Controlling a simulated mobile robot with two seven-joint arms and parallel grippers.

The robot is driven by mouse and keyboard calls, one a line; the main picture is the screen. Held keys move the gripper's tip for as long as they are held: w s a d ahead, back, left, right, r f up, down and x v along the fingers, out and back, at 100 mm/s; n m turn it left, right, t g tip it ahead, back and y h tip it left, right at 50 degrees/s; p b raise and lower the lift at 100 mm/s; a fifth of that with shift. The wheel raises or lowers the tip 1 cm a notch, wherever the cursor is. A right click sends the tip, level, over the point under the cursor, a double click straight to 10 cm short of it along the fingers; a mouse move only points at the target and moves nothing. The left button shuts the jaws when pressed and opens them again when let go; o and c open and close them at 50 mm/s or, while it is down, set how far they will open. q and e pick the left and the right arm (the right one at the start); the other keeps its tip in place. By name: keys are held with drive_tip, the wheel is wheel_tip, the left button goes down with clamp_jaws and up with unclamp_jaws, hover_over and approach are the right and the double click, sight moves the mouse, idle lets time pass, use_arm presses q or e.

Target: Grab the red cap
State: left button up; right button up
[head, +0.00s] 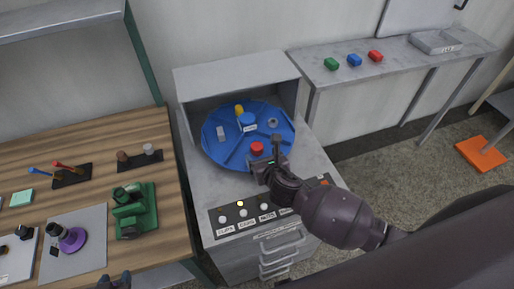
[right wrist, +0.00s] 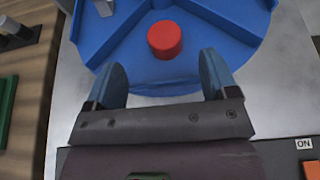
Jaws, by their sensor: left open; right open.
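The red cap (head: 257,148) is a short red cylinder standing in the front section of a round blue divided tray (head: 212,145). In the right wrist view the red cap (right wrist: 164,40) is just beyond my right gripper (right wrist: 164,76), roughly centred between its two spread blue-grey fingers. My right gripper (head: 267,162) is open and empty, over the tray's front edge, and not touching the cap as far as I can see. My left gripper (head: 115,280) is only partly in view at the bottom edge, open, away from the cap.
The tray sits partly under a grey hood (head: 235,75) on a cabinet with labelled buttons (head: 245,213). It also holds a blue cap (head: 247,119), a yellow piece (head: 239,109) and grey parts. A wooden bench (head: 95,185) with tools stands left. Coloured blocks lie on the back shelf (head: 400,58).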

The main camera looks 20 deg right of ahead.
sight(258, 148)
drive_tip(key=shift+d+x, duration=0.15)
drive_tip(key=shift+x, duration=1.35)
drive_tip(key=shift+d+x, duration=0.15)
drive_tip(key=shift+x, duration=1.4)
drive_tip(key=shift+r, duration=0.1)
drive_tip(key=c, duration=1)
